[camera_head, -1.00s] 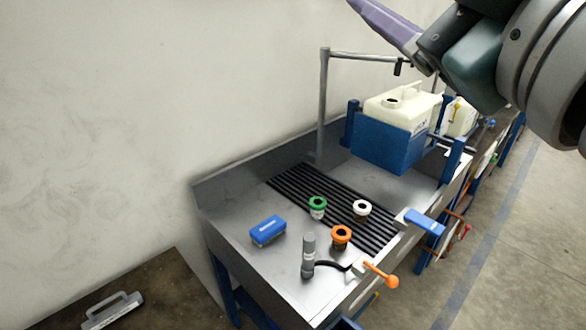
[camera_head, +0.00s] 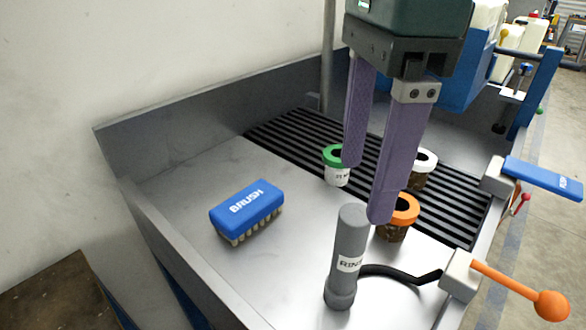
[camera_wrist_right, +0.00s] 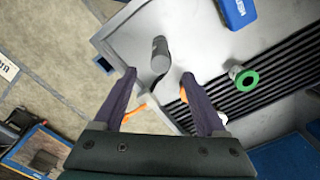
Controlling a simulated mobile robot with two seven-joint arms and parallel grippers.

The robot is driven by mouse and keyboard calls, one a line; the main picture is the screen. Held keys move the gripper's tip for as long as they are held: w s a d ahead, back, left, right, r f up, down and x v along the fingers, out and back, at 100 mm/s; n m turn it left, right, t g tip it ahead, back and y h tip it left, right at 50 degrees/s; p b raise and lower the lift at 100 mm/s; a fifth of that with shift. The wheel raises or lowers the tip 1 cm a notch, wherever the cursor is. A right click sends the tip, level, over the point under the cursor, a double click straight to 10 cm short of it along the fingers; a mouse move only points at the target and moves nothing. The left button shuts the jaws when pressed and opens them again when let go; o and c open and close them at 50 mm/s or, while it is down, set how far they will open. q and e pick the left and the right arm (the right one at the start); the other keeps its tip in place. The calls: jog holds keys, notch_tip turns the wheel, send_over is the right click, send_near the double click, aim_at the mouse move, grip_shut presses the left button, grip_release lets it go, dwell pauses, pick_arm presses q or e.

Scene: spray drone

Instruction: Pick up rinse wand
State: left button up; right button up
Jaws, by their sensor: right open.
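The rinse wand (camera_head: 348,258) is a grey cylinder with a label, standing upright on the metal bench near its front edge. A black hose runs from its lower part to a fitting at the right edge. My right gripper (camera_head: 364,192) is open and empty, above and behind the wand in the head view, its purple fingers pointing down. In the right wrist view the wand (camera_wrist_right: 160,56) lies ahead of the open fingers (camera_wrist_right: 163,98), between their lines and apart from both. My left gripper is not in view.
A blue brush (camera_head: 247,210) lies left of the wand. Green (camera_head: 337,165), orange (camera_head: 398,217) and white (camera_head: 423,168) ringed cups stand on or beside the black slatted grate (camera_head: 300,135). An orange-knobbed lever (camera_head: 520,290) and blue handle (camera_head: 545,178) jut from the right edge.

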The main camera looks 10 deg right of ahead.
aim_at(352, 239)
jog(key=f, duration=0.4)
jog(key=shift+s+d, duration=0.15)
jog(key=shift+s, duration=0.05)
jog(key=f, duration=0.3)
jog(key=f+p, duration=0.1)
jog(key=f, duration=0.1)
jog(key=shift+w+f, duration=0.2)
jog(key=shift+f, duration=0.2)
jog(key=shift+c, duration=0.3)
grip_shut()
